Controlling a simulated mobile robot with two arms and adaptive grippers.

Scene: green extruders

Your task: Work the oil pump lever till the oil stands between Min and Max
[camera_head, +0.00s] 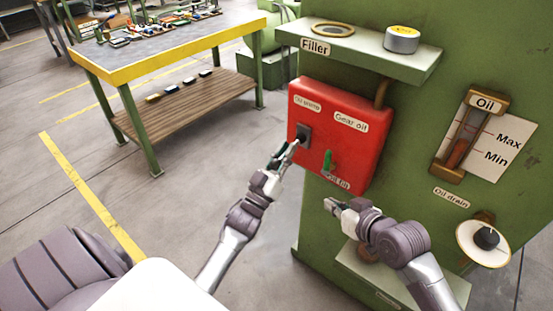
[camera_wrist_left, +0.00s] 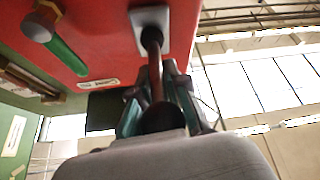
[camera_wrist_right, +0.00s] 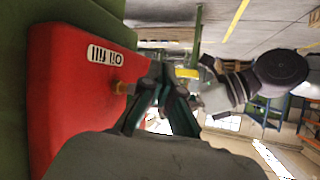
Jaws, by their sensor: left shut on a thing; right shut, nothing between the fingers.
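The red oil pump box (camera_head: 350,150) is on the green machine's side. Its pump lever, a brown rod with a dark knob (camera_wrist_left: 160,118), comes out of a square plate (camera_head: 304,135). My left gripper (camera_head: 289,155) is shut on the lever; its fingers (camera_wrist_left: 160,95) close around the rod. The oil gauge (camera_head: 468,135) stands at the right, with Max and Min marks. Reddish oil shows in its lower part, near the Min line; the exact level is hard to tell. My right gripper (camera_head: 332,204) is shut and empty below the box; its fingers also show in the right wrist view (camera_wrist_right: 160,90).
A green valve handle (camera_head: 327,160) is on the box front, right of the lever. A filler shelf (camera_head: 370,52) with a yellow-topped can (camera_head: 402,40) is above. The oil drain (camera_head: 484,242) is lower right. A workbench (camera_head: 170,45) stands at the back left, with open floor between.

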